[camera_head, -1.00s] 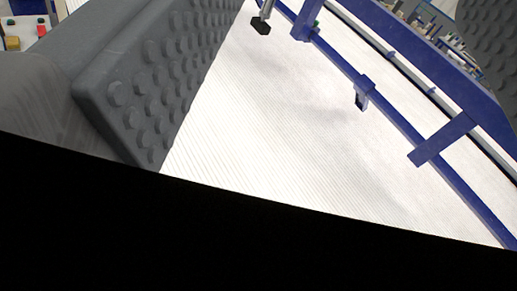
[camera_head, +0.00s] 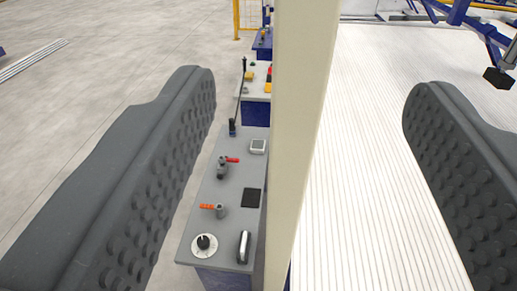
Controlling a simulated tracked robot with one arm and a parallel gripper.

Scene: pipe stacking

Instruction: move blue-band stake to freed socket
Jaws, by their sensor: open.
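My gripper (camera_head: 308,85) is open, with one grey studded finger at the left and the other at the right. A tall cream post (camera_head: 303,130) shows between the fingers, with gaps to both in the picture. I cannot tell its depth or whether it is the stake. Its top and bottom are out of view. No blue band and no socket can be made out.
A grey control console (camera_head: 225,205) with a dial and red-handled levers stands left of the post. A second console (camera_head: 256,82) is behind it. The white ribbed surface (camera_head: 365,170) lies to the right. Blue framework (camera_head: 487,30) is at upper right. Open floor (camera_head: 110,75) lies left.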

